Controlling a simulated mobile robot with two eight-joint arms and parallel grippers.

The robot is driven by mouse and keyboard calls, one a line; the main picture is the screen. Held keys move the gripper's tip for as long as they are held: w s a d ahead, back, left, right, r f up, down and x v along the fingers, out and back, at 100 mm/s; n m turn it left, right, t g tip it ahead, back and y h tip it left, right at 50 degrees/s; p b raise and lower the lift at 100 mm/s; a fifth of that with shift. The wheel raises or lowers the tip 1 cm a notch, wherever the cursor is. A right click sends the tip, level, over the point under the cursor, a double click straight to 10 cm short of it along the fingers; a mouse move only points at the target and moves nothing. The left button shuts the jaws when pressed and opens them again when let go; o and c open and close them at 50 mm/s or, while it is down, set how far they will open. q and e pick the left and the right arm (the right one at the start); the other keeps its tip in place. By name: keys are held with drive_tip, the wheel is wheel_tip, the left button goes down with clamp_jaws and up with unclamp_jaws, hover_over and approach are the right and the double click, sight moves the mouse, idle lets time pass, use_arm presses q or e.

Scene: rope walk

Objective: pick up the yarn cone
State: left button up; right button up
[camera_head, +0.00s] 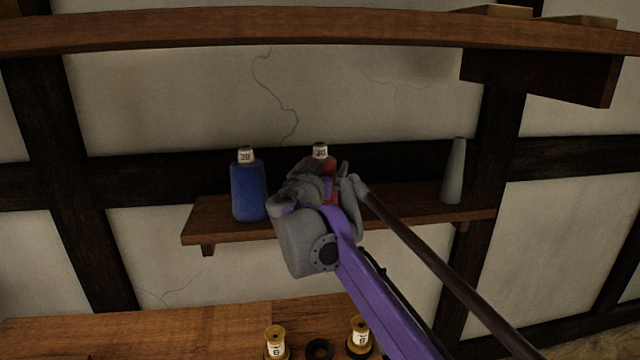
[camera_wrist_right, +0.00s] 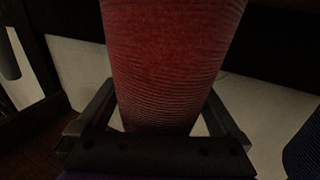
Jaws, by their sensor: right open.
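The red yarn cone (camera_head: 329,164) stands on the wall shelf (camera_head: 405,208), its white-labelled tip showing above my right gripper (camera_head: 333,185), which hides most of it. In the right wrist view the red yarn cone (camera_wrist_right: 172,60) fills the middle, in front of and between the two spread fingers of my right gripper (camera_wrist_right: 158,110). That gripper is open, with pale gaps beside the cone. I cannot tell whether a finger touches it. A blue yarn cone (camera_head: 248,190) stands to its left on the same shelf. My left gripper is not in view.
A grey cone (camera_head: 455,172) stands near the shelf's right end. A wooden beam (camera_head: 250,30) crosses above. Below, a wooden table (camera_head: 150,335) holds two labelled spools (camera_head: 275,343) (camera_head: 359,338) and a dark ring (camera_head: 319,349). A dark rod (camera_head: 440,262) slants beside my right arm.

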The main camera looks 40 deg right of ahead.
drive_tip(key=shift+r, duration=0.1)
drive_tip(key=c, duration=1.2)
